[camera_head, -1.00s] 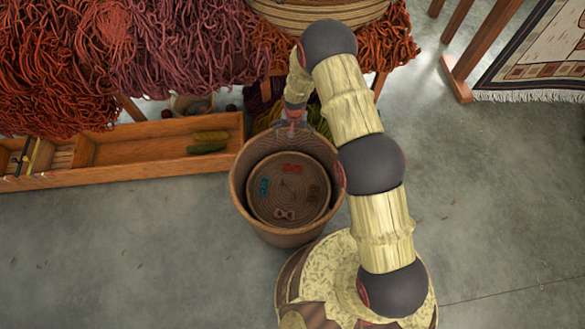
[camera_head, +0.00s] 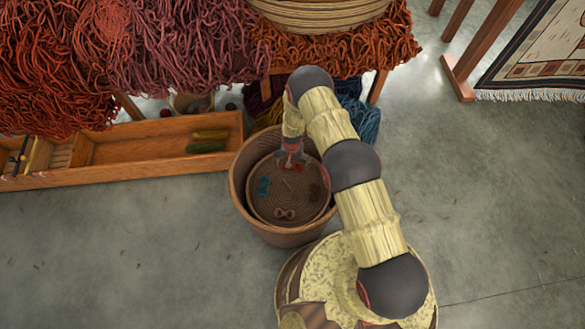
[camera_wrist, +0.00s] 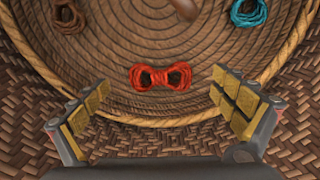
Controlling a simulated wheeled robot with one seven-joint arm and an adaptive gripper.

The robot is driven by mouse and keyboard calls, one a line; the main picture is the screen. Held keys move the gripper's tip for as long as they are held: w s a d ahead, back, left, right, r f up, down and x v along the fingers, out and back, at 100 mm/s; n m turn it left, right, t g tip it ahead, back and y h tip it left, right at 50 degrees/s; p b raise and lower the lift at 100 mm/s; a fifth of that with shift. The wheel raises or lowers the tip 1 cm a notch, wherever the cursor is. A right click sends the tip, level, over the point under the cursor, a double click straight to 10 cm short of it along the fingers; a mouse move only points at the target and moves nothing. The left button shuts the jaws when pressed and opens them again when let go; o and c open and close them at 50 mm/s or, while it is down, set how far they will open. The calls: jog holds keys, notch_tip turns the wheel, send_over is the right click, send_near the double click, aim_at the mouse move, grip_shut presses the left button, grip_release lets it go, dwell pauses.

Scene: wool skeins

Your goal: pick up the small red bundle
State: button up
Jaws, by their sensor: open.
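The small red bundle (camera_wrist: 160,77) is a bow-shaped twist of red yarn. In the wrist view it lies on the coiled bottom of the round tray (camera_wrist: 192,40), close to the tray's rim. In the head view my gripper mostly covers it. My gripper (camera_wrist: 158,108) is open and empty, with its two padded fingers apart on either side of and nearer than the bundle. In the head view my gripper (camera_head: 292,160) is over the upper part of the woven basket (camera_head: 238,180).
A teal bundle (camera_wrist: 249,13) and a brown bundle (camera_wrist: 67,15) lie in the same tray. A pinkish bundle (camera_head: 284,213) lies near its lower edge. The basket wall surrounds the tray. A wooden trough (camera_head: 130,150) stands left; yarn hangs behind.

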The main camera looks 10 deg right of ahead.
aim_at(293, 167)
notch_tip(293, 167, down, 3)
jog(key=shift+f+b, duration=0.2)
jog(key=shift+b, duration=0.3)
jog(key=c, duration=0.3)
jog(key=c, duration=0.6)
jog(key=shift+r, duration=0.15)
